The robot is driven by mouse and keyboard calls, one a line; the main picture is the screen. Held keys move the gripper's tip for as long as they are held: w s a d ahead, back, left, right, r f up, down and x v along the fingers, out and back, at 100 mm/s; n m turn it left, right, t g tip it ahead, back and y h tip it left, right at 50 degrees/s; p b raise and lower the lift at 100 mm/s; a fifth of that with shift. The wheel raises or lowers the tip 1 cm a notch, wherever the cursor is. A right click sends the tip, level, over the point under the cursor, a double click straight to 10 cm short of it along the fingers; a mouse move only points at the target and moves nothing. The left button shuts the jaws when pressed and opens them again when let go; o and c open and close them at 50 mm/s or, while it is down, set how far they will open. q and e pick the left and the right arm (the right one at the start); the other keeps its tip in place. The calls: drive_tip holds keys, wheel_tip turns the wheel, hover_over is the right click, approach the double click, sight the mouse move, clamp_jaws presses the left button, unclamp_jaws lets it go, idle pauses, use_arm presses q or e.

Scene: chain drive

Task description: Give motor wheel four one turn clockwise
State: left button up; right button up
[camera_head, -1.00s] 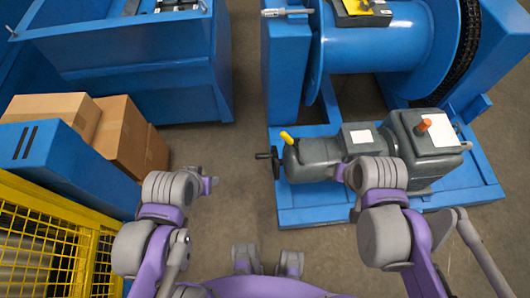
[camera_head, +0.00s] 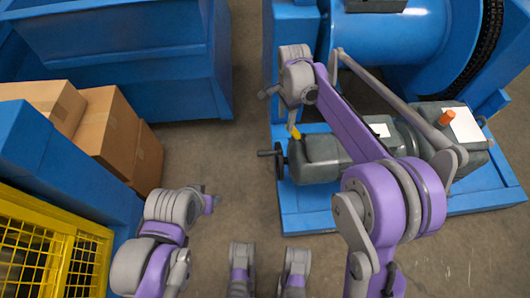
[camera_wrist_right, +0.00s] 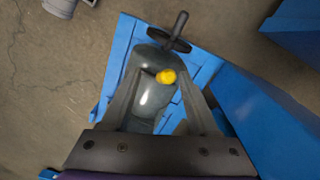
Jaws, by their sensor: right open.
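The motor wheel, a dark handwheel with a crank handle (camera_head: 279,159), sits at the left end of the grey motor (camera_head: 318,160). In the right wrist view the wheel (camera_wrist_right: 170,40) lies beyond my fingertips, near the top. A yellow-tipped lever (camera_head: 295,133) stands on the motor just behind the wheel. My right gripper (camera_head: 279,112) hangs above this end of the motor. In the right wrist view it is open (camera_wrist_right: 162,75), and the yellow tip (camera_wrist_right: 166,76) shows between its fingers; I see no grip on it. My left gripper (camera_head: 210,201) is over the floor, away from the motor.
The motor stands on a blue base (camera_head: 310,219) beside a big blue drum (camera_head: 397,40). An orange knob (camera_head: 447,117) tops the gearbox. Cardboard boxes (camera_head: 108,125) and a yellow mesh fence (camera_head: 35,250) are on the left. Floor between is clear.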

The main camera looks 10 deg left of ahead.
drive_tip(key=w+a+f+m+g+b, duration=0.1)
drive_tip(key=w+a+f+m+b, duration=0.1)
drive_tip(key=a+f, duration=0.35)
drive_tip(key=w+a+f+m+g+b, duration=0.1)
drive_tip(key=a+f+m+b, duration=0.1)
drive_tip(key=f, duration=0.6)
use_arm(q)
wheel_tip(320, 180, down, 8)
drive_tip(key=b, duration=0.1)
drive_tip(key=shift+w+b, duration=0.4)
use_arm(e)
drive_tip(key=shift+h, duration=0.3)
drive_tip(key=x, duration=1)
drive_tip(key=shift+w+d+f, duration=0.2)
drive_tip(key=shift+w+f, duration=0.05)
drive_tip(key=shift+f, duration=0.2)
clamp_jaws()
